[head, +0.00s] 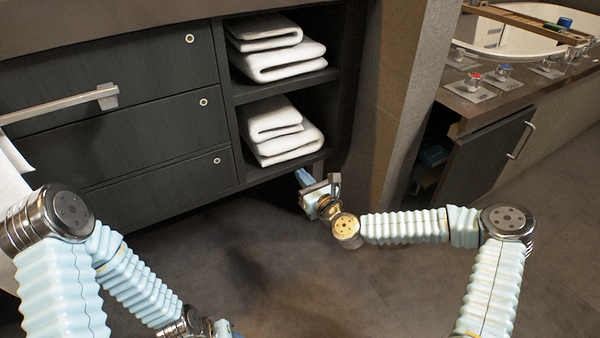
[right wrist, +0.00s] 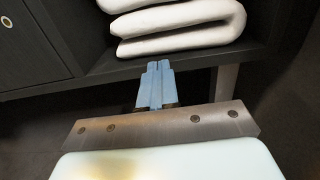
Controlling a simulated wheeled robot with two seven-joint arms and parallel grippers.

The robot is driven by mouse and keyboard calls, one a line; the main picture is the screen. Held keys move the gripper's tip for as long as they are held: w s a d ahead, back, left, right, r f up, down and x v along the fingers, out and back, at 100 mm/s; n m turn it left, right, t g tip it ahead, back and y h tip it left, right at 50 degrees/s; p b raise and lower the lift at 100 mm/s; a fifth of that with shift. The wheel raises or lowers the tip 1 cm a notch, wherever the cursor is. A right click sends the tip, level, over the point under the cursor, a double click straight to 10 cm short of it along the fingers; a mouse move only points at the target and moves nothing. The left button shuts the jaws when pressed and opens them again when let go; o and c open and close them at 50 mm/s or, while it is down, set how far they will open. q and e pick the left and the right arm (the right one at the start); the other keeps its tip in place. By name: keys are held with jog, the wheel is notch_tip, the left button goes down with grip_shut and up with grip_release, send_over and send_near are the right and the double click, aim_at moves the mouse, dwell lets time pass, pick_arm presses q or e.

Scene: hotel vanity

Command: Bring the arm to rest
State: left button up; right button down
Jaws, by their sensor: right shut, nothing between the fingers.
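My right gripper (head: 304,178) is in front of the lower shelf of the dark vanity cabinet, a little below the shelf edge. Its blue fingers are together and empty, and they also show in the right wrist view (right wrist: 156,85). My right arm reaches in from the right, bent at a silver joint. My left arm comes in from the left and bends downward. Only a small part of its end shows at the bottom edge, and the left fingertips are out of the picture.
Folded white towels (head: 283,131) lie on the lower shelf, and more towels (head: 275,47) lie above. Drawers (head: 140,125) stand left. A counter (head: 497,98) with a basin is at the right, above a partly open cabinet door (head: 487,160). The floor (head: 290,270) between my arms is clear.

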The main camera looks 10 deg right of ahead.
jog(key=v, duration=0.7)
jog(key=s+a+f+n+g+y, duration=0.1)
jog(key=s+a+f+n+g, duration=0.4)
jog(key=s+f+n, duration=0.25)
jog(key=s+a+f+n+g+y, duration=0.1)
jog(key=s+a+f+n+g, duration=0.45)
jog(key=f+n, duration=0.35)
jog(key=s+d+f+n+g+h, duration=0.45)
jog(key=s+d+f+n, duration=0.3)
jog(key=s+n, duration=0.4)
notch_tip(320, 180, up, 15)
jog(key=s+n+g+p, duration=0.1)
jog(key=n+p, duration=0.1)
jog(key=p, duration=1.4)
jog(key=shift+d, duration=0.25)
jog(key=shift+s, duration=0.15)
